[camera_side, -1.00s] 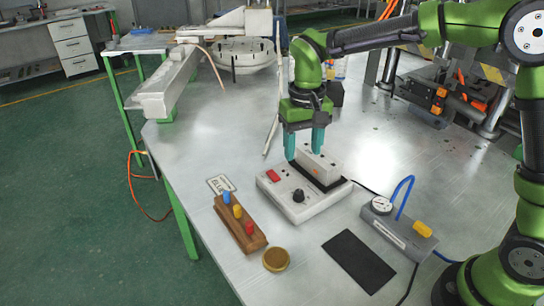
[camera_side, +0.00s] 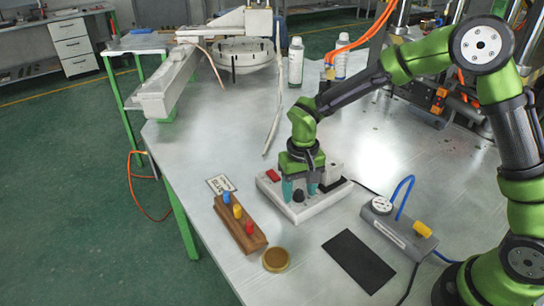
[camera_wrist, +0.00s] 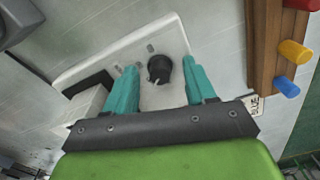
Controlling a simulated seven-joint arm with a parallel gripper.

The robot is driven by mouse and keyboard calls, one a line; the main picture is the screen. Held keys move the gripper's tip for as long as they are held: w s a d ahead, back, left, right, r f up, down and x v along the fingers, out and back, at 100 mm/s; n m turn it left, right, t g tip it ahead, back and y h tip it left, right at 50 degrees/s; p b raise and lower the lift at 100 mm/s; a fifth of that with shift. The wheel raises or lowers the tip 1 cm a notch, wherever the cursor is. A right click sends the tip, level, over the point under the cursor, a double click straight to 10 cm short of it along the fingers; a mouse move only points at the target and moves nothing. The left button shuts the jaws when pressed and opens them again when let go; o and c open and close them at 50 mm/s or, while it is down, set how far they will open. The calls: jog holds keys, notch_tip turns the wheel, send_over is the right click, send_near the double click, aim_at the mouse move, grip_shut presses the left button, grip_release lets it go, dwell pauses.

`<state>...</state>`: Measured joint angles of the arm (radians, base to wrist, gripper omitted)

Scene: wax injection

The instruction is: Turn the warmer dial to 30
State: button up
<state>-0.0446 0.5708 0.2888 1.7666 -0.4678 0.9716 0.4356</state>
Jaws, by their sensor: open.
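The warmer (camera_side: 319,211) is a white box on the metal table, with a red switch (camera_side: 272,175) at its left and a black dial (camera_side: 298,195) on its front top. In the wrist view the dial (camera_wrist: 159,68) shows as a black knob with small marks beside it, too small to read. My gripper (camera_side: 299,194) is open with its teal fingers pointing down at the warmer. In the wrist view the fingers (camera_wrist: 160,78) stand on either side of the dial, with gaps between them and it. The white block at the warmer's back is partly hidden by my gripper.
A wooden rack (camera_side: 236,224) with blue, yellow and red pegs stands left of the warmer. A round brass-coloured tin (camera_side: 276,259), a black mat (camera_side: 358,261) and a grey gauge unit (camera_side: 401,234) with a blue hose lie in front and right. A label card (camera_side: 221,184) lies behind the rack.

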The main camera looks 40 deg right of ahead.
grip_shut()
jog(key=shift+n, duration=0.3)
jog(key=n, duration=0.5)
jog(key=shift+n, duration=0.3)
jog(key=n, duration=0.5)
jog(key=shift+n, duration=0.3)
dwell(0.4)
grip_release()
jog(key=shift+r, duration=0.15)
